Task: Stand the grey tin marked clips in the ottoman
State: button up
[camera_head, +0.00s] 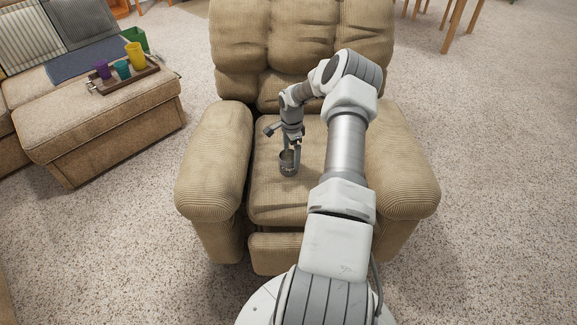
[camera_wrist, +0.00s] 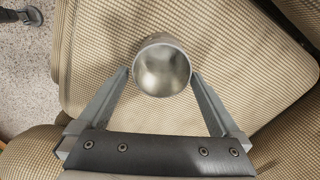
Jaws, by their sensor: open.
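The grey tin (camera_head: 288,169) stands upright on the seat of the tan armchair. In the wrist view the tin (camera_wrist: 161,66) shows as a round, open-topped, empty metal can; any marking is too small to read. My gripper (camera_head: 291,152) is over the tin, pointing down. In the wrist view its open fingers (camera_wrist: 160,76) lie on either side of the tin's near part, close to its wall; I cannot tell whether they touch it. A tan upholstered block, seemingly the ottoman (camera_head: 115,132), stands at the left with a flat cushioned top; no opening shows.
A brown tray (camera_head: 125,82) with purple, teal and yellow cups lies on the ottoman's top, with a green container (camera_head: 137,39) behind. The armchair's padded arms (camera_head: 216,160) and back (camera_head: 300,35) flank the seat. Carpet (camera_head: 140,230) is clear between armchair and ottoman.

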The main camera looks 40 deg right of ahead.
notch_tip(320, 180, down, 5)
jog(key=shift+w+a+r+b, duration=0.1)
jog(key=shift+r+b, duration=0.05)
jog(key=shift+b, duration=0.6)
jog(key=shift+r, duration=0.1)
jog(key=c, duration=1.3)
